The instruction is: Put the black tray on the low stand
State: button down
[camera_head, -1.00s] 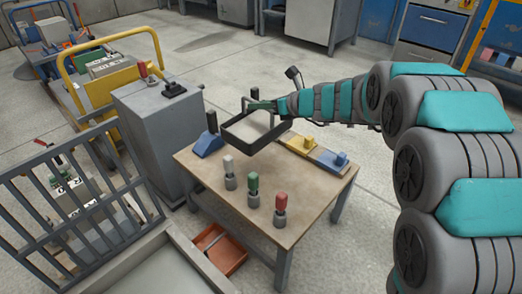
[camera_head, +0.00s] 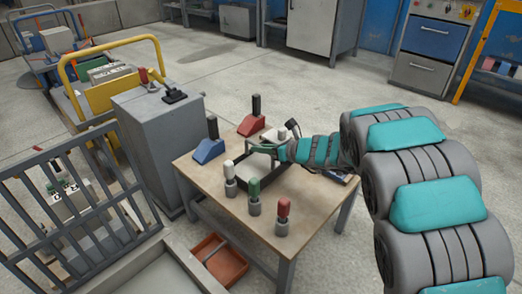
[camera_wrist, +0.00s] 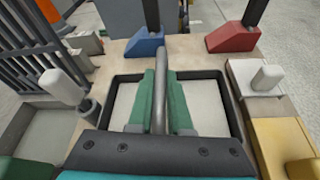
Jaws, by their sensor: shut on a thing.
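The black tray (camera_head: 242,172) has a dark rim and a pale grey inside. It is over the middle of the wooden-topped table (camera_head: 312,195), behind the coloured pegs; I cannot tell if it touches the top. In the wrist view the tray (camera_wrist: 233,108) looks level. My gripper (camera_head: 281,152) is at the tray from the right. In the wrist view my gripper's green fingers (camera_wrist: 159,85) are shut on the tray's upright grey handle bar (camera_wrist: 160,100). My arm and gripper hide part of the tray. I cannot single out the low stand.
White (camera_head: 230,180), green (camera_head: 254,196) and red (camera_head: 283,216) pegs stand along the front. Blue (camera_head: 207,150) and red (camera_head: 251,125) blocks with black handles stand behind the tray. A yellow block (camera_wrist: 285,140) is to the right. A grey cabinet (camera_head: 160,145) adjoins the left.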

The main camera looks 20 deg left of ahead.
dwell(0.3)
jog(key=c, duration=0.8)
grip_release()
jog(key=shift+f, duration=0.1)
jog(key=shift+c, duration=0.2)
jog(key=shift+r, duration=0.2)
jog(key=p+v, duration=0.1)
jog(key=v, duration=1.1)
jog(key=shift+s, duration=0.1)
